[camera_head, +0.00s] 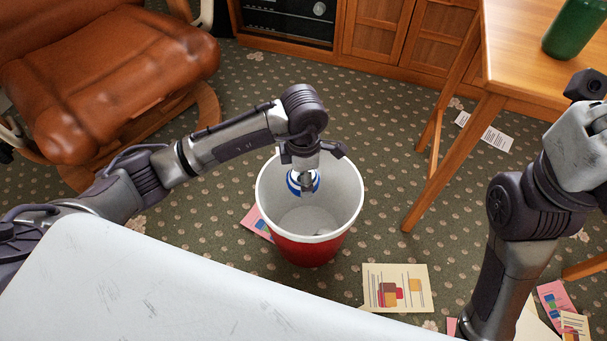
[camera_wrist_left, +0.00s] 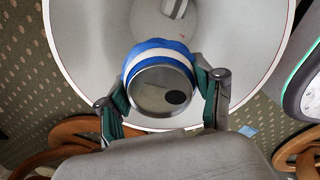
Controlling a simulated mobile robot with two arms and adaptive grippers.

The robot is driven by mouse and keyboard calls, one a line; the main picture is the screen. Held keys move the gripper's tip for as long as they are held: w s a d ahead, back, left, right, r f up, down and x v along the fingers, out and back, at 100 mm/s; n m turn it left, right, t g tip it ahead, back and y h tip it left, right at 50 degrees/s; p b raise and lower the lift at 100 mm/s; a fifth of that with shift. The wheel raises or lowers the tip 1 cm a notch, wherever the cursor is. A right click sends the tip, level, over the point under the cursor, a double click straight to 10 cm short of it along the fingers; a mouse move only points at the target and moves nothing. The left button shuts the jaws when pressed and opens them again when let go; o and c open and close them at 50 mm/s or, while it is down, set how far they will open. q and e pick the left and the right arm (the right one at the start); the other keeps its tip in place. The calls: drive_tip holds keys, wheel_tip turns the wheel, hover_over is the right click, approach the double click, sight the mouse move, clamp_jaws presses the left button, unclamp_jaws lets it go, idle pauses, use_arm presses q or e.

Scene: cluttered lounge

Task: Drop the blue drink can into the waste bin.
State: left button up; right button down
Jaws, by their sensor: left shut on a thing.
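The blue drink can (camera_head: 293,184), with a white band, is held by my left gripper (camera_head: 306,186) over the mouth of the waste bin. In the left wrist view, the left gripper (camera_wrist_left: 163,92) is shut on the can (camera_wrist_left: 158,52), one finger on each side, with its silver end facing the camera. The waste bin (camera_head: 309,246) is red outside with a white rim and pale inside, standing upright on the carpet. Its pale wall (camera_wrist_left: 85,35) surrounds the can in the left wrist view. My right arm is at the right; its fingers are not visible.
A small pale item (camera_wrist_left: 178,8) shows inside the bin. A brown leather chair (camera_head: 110,75) is at the upper left. A wooden table (camera_head: 510,55) bearing a green container (camera_head: 575,30) is at the upper right. Papers (camera_head: 396,287) lie on the patterned carpet.

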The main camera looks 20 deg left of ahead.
use_arm(q)
drive_tip(key=o, duration=1)
drive_tip(key=shift+o, duration=0.2)
drive_tip(key=shift+r, duration=0.1)
wheel_tip(320, 180, up, 12)
